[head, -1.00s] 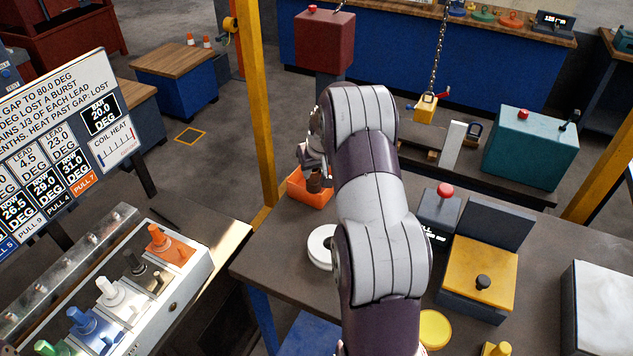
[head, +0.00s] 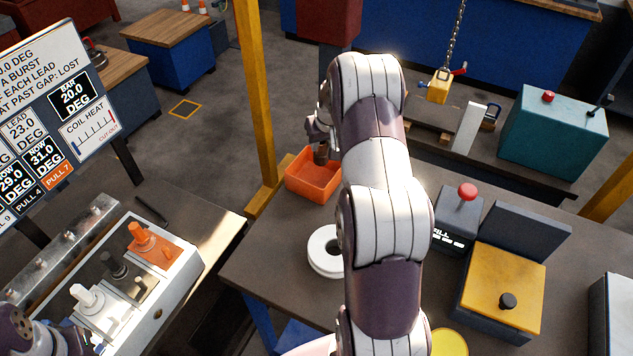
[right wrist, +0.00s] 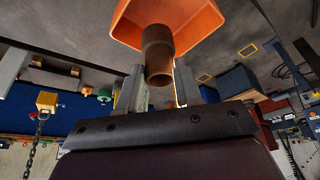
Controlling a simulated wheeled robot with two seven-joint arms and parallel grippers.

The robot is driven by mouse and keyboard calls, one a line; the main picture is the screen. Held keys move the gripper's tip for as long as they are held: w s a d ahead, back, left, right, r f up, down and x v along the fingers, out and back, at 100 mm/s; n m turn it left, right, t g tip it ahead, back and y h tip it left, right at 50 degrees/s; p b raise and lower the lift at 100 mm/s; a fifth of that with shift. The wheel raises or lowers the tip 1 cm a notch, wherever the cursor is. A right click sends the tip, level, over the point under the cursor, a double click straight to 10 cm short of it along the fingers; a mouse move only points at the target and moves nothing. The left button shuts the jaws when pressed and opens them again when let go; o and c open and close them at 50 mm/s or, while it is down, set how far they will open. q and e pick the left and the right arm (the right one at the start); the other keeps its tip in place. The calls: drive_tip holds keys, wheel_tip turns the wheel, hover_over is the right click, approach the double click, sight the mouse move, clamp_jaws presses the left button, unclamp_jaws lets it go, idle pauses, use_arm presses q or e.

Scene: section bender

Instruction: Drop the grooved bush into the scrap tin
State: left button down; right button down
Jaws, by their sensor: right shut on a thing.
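The orange scrap tin (head: 303,188) stands on the near table's far left corner, left of my right forearm. My right gripper (head: 320,147) is at the tin's far side. It is shut on the brown grooved bush (head: 321,155), which shows in front of the tin's inside. In the right wrist view, the bush (right wrist: 158,52) sits between the fingertips (right wrist: 158,85) and overlaps the tin (right wrist: 195,20). I cannot tell its exact height over the rim. Part of my left arm shows at the bottom left; its fingers cannot be made out.
A white ring (head: 324,262) lies on the table near the tin. A yellow-topped box (head: 505,280) and a dark box with a red button (head: 459,215) stand right of my arm. A yellow post (head: 257,100) rises behind the tin. A lever panel (head: 150,290) is at left.

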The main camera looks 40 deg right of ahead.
drive_tip(key=shift+s+r, duration=0.15)
drive_tip(key=shift+r, duration=0.05)
drive_tip(key=c, duration=0.7)
unclamp_jaws()
drive_tip(key=shift+s+a+r, duration=0.2)
drive_tip(key=shift+s+a, duration=0.05)
drive_tip(key=shift+a, duration=0.05)
drive_tip(key=shift+w+d+f, duration=0.2)
drive_tip(key=shift+w, duration=0.05)
drive_tip(key=shift+s+r, duration=0.15)
drive_tip(key=shift+r, duration=0.2)
use_arm(q)
drive_tip(key=f+b, duration=0.3)
drive_tip(key=shift+s+a+f, duration=0.1)
drive_tip(key=shift+s+a, duration=0.1)
drive_tip(key=shift+s, duration=0.05)
use_arm(e)
drive_tip(key=v, duration=1.2)
drive_tip(key=shift+a, duration=0.1)
